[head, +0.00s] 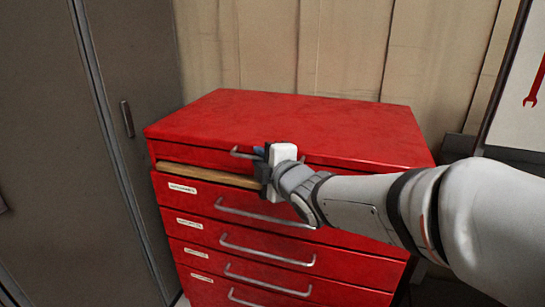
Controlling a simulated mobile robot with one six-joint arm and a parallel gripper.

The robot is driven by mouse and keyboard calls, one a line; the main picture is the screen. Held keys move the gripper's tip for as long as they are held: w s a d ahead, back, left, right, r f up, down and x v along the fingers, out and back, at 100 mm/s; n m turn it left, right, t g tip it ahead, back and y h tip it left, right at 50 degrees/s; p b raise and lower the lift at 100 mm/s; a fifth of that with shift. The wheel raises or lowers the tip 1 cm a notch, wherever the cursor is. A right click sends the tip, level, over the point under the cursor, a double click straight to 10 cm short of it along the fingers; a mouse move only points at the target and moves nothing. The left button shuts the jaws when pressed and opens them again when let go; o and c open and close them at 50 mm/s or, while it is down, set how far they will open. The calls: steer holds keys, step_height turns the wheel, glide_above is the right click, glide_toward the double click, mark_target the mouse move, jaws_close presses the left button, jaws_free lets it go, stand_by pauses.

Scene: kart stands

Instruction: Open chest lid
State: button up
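The red tool chest (190,215) stands in the middle of the head view. Its red lid (290,118) lies nearly flat on top. A tan, wood-like strip (208,175) shows in a gap below the lid's front edge, at the left. A metal handle (236,153) is on the lid's front, partly hidden by my gripper. My gripper (262,165) is at the handle, reaching in from the right. Its dark fingers overlap the handle and the end of the tan strip. I cannot see whether the fingers close on the handle.
Several labelled drawers with bar handles (265,213) run down the chest front. A grey cabinet (110,100) stands close on the left. A tan panelled wall (290,50) is behind. A board with a red wrench picture (535,85) is at the right.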

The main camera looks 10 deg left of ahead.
jaws_close()
stand_by(0.4)
